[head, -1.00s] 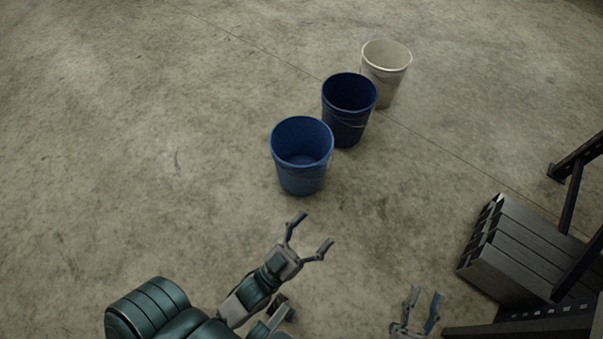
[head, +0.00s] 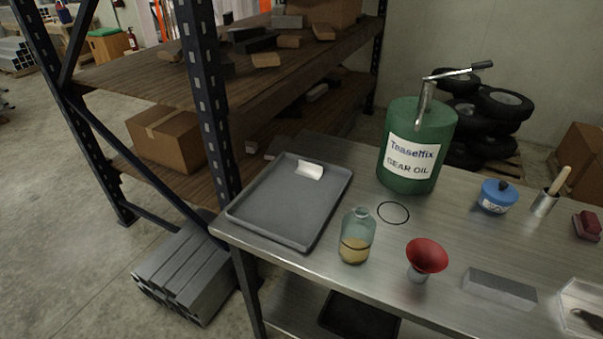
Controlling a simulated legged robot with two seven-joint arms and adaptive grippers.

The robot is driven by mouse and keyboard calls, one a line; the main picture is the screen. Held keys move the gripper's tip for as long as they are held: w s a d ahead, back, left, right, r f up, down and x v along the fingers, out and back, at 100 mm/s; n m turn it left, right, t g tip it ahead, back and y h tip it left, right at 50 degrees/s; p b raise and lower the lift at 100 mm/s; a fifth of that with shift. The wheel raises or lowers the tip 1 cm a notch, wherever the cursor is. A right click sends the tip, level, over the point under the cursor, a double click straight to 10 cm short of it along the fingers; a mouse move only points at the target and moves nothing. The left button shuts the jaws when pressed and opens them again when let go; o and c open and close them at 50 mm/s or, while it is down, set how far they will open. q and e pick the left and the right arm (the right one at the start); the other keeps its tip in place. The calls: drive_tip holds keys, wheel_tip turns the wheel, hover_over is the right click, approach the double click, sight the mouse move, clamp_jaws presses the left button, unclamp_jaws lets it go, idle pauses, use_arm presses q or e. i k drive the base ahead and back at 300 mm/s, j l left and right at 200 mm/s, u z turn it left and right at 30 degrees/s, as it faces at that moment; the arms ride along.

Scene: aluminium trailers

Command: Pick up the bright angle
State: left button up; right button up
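A small, bright, near-white piece (head: 310,170) lies in the far part of a grey tray (head: 262,237); it looks like the bright angle, with a folded shape. The tray sits on the left end of a metal workbench (head: 450,222). Nothing covers the piece. Neither of my grippers shows in the head view now.
On the bench stand a green gear oil drum (head: 411,160) with a pump, a glass bottle (head: 356,238), a red funnel (head: 427,256), a blue can (head: 496,196) and a grey block (head: 499,289). A shelf rack post (head: 207,100) rises just left of the tray.

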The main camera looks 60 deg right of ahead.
sight(309, 170)
drive_tip(key=j+z, duration=0.1)
drive_tip(key=z, duration=0.4)
drive_tip(key=j+z, duration=0.1)
drive_tip(key=z, duration=0.4)
drive_tip(key=k+z, duration=0.1)
drive_tip(key=z, duration=0.35)
drive_tip(key=k+j+z, duration=0.1)
drive_tip(key=z, duration=0.4)
